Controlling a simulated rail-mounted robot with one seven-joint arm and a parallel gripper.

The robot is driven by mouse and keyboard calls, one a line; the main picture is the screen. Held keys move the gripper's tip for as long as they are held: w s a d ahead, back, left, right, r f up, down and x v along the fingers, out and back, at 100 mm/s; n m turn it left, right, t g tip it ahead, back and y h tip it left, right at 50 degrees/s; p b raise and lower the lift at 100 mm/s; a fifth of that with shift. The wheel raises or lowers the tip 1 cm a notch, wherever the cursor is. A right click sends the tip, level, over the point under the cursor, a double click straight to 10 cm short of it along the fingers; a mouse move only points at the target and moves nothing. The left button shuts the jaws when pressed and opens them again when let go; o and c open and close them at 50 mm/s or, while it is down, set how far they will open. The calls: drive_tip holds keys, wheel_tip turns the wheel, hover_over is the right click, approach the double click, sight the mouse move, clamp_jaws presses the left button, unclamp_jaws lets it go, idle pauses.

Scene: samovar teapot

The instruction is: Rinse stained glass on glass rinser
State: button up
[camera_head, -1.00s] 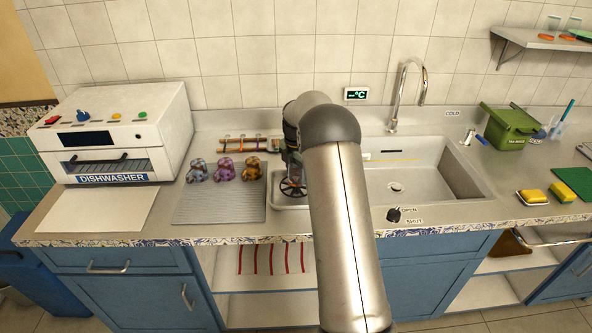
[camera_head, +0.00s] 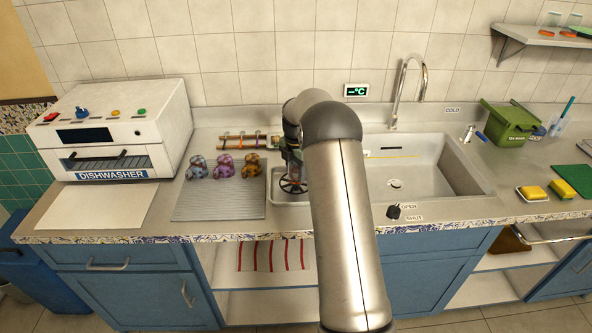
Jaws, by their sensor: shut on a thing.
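The glass rinser (camera_head: 293,187), a dark round spoked piece, sits in the small basin at the left end of the sink. My gripper (camera_head: 290,167) is right above it, pointing down and partly hidden behind my arm. It is shut on the stained glass, which is small and mostly hidden here. I cannot tell whether the glass touches the rinser or which way up it is.
A black open/shut knob (camera_head: 393,212) is on the front edge.

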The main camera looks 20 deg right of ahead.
drive_tip(key=shift+f+b, duration=0.55)
drive_tip(key=shift+f, duration=0.45)
idle(2.8)
drive_tip(key=shift+r, duration=0.4)
idle(0.8)
drive_tip(key=o, duration=0.3)
drive_tip(key=shift+c, duration=1)
drive_tip(key=shift+r+p, duration=1.1)
drive_tip(key=shift+r, duration=0.45)
drive_tip(key=shift+r, duration=0.1)
drive_tip(key=shift+r+p, duration=1.4)
drive_tip(key=shift+r, duration=0.75)
